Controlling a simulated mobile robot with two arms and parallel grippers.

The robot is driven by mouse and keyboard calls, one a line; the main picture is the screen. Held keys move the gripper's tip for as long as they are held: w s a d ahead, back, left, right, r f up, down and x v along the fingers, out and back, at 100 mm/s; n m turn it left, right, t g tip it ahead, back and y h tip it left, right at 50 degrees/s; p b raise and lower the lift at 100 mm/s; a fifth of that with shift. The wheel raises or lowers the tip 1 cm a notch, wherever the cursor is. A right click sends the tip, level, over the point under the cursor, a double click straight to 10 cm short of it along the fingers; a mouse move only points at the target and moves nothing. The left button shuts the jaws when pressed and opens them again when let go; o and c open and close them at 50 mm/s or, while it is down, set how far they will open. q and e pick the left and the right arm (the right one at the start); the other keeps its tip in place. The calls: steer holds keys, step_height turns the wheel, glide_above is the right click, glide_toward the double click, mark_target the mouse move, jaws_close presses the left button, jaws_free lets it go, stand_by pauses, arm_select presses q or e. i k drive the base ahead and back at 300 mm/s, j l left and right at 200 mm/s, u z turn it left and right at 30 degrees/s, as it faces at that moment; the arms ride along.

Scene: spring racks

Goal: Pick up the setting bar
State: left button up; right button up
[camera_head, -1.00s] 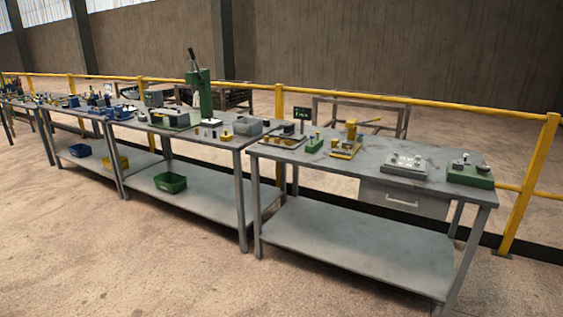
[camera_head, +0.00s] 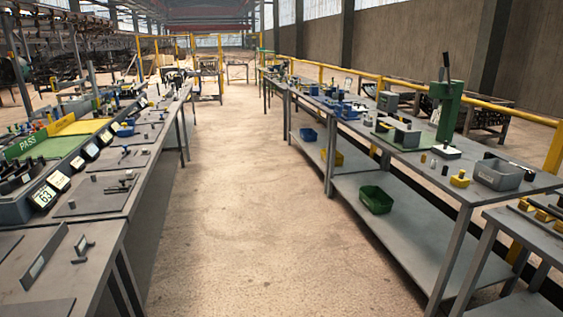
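I cannot tell which of the small items on the benches is the setting bar. Short dark bar-shaped pieces lie on the left bench, one on a stand near the front (camera_head: 82,248) and others on a grey plate (camera_head: 118,187) further along. Dark bars also lie at the right edge, on the nearest right table (camera_head: 541,213). Neither of my grippers is in view.
A long left bench (camera_head: 118,222) carries display units and a green PASS tray (camera_head: 35,149). A right bench (camera_head: 405,158) carries a green press (camera_head: 446,104), a grey bin (camera_head: 498,174) and small parts. A clear aisle (camera_head: 230,210) runs between them.

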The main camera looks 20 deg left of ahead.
mark_target(34, 269)
steer(key=i+j+u, duration=0.25)
steer(key=i, duration=0.25)
steer(key=i+u, duration=0.3)
steer(key=i, duration=0.2)
steer(key=i+l+u, duration=0.25)
steer(key=i, duration=0.25)
steer(key=i+l+u, duration=0.1)
steer(key=i+u, duration=0.2)
steer(key=i, duration=0.25)
steer(key=i+l+u, duration=0.25)
steer(key=i, duration=0.2)
